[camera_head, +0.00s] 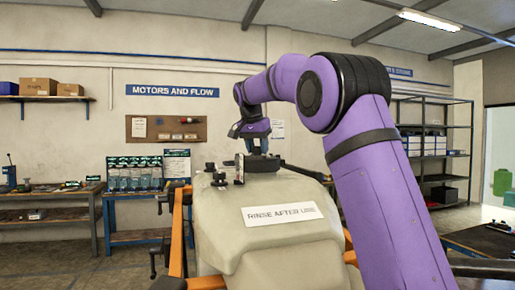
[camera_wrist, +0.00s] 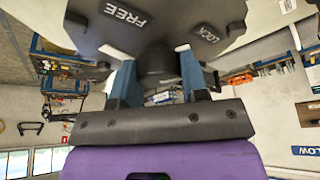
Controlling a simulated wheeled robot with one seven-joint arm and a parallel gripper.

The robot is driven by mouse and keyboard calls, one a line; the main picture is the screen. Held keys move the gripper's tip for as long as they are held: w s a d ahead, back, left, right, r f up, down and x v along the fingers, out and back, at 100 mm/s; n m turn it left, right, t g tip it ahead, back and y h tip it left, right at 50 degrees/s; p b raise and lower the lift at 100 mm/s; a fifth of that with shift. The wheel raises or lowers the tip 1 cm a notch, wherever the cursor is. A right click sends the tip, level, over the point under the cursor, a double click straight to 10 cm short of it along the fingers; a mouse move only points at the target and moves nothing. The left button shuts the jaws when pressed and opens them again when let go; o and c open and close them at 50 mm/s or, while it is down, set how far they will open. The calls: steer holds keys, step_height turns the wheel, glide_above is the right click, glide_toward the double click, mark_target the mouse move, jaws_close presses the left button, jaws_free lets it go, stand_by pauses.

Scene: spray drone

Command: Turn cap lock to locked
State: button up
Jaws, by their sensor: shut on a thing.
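The beige tank (camera_head: 270,235) stands in front of me in the head view, with a white "RINSE AFTER USE" label. A dark cap lock (camera_head: 263,163) sits on its top. In the wrist view, a dark plate shows the words FREE and LOCK, with FREE at left and LOCK at right. My gripper (camera_head: 257,148) points down onto the cap lock. In the wrist view, its two blue fingers (camera_wrist: 160,80) are shut on the dark round knob (camera_wrist: 157,62) of the cap lock. I cannot tell which word the knob is set to.
Small black fittings (camera_head: 218,177) stand on the tank's top, left of the cap lock. Orange frame bars (camera_head: 178,235) flank the tank. A blue-legged bench (camera_head: 145,237) with bottles stands behind left, and a metal shelf (camera_head: 440,150) at the back right.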

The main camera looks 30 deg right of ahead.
steer(key=o, duration=0.9)
steer(key=shift+o, duration=0.2)
steer(key=v, duration=1.1)
